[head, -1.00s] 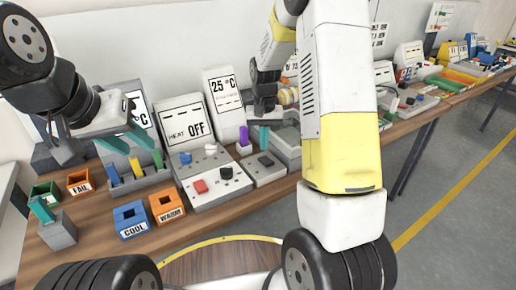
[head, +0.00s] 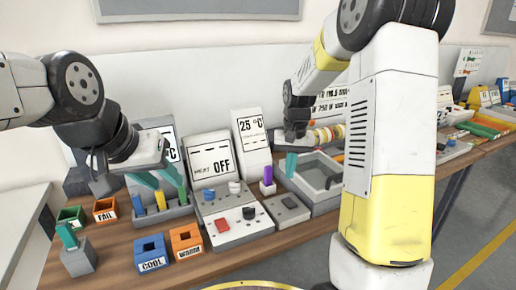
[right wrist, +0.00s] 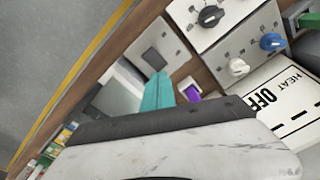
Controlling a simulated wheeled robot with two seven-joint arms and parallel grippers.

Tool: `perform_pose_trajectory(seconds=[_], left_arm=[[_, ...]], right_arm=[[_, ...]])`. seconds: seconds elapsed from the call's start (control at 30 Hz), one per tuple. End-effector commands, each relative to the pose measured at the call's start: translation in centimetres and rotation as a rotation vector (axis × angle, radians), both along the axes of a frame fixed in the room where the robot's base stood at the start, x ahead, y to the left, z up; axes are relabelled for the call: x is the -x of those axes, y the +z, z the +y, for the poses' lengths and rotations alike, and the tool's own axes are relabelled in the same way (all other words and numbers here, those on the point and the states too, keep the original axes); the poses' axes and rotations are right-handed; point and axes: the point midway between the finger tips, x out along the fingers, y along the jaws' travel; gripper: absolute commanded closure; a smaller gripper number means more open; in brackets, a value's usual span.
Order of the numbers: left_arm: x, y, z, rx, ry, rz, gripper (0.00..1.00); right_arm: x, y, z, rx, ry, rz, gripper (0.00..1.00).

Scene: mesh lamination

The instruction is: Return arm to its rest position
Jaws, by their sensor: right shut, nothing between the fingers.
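My right gripper (head: 291,165) is raised above the bench, near a purple peg (head: 268,175) and a grey open tray (head: 325,198). Its teal fingers are together and hold nothing; they show in the right wrist view (right wrist: 158,92), with the purple peg (right wrist: 191,93) beside them. My left gripper (head: 160,180) hangs at the left over a grey holder (head: 180,211) with blue and yellow strips. Its two teal fingers are apart, and I see nothing between them.
Control boxes with a HEAT OFF panel (head: 212,160) and a 25 °C display (head: 251,140) stand at the back. COOL (head: 150,253) and WARM (head: 186,243) blocks, a FAIL bin (head: 104,210) and a green bin (head: 70,215) stand in front. More equipment lines the bench at right.

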Motion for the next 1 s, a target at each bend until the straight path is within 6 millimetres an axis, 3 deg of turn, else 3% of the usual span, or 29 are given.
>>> perform_pose_trajectory(seconds=[0.03, 0.2, 0.4, 0.6, 0.7, 0.83, 1.0], left_arm=[[0.0, 0.0, 0.0, 0.000, 0.000, 0.000, 0.64], [0.0, 0.0, 0.0, 0.000, 0.000, 0.000, 0.64], [0.0, 0.0, 0.0, 0.000, 0.000, 0.000, 0.64], [0.0, 0.0, 0.0, 0.000, 0.000, 0.000, 0.64], [0.0, 0.0, 0.0, 0.000, 0.000, 0.000, 0.64], [0.0, 0.0, 0.0, 0.000, 0.000, 0.000, 0.64], [0.0, 0.0, 0.0, 0.000, 0.000, 0.000, 0.64]], right_arm=[[1.0, 2.0, 0.0, -0.015, 0.007, -0.034, 1.00], [5.9, 7.7, 0.4, -0.066, 0.050, -0.149, 1.00], [12.4, 12.2, 1.0, -0.102, 0.108, -0.290, 1.00], [18.5, 14.2, 1.5, -0.112, 0.164, -0.423, 1.00], [20.7, 14.5, 1.8, -0.111, 0.184, -0.472, 1.00], [22.2, 14.5, 1.9, -0.107, 0.200, -0.508, 1.00], [22.7, 14.4, 2.0, -0.105, 0.205, -0.519, 1.00]])
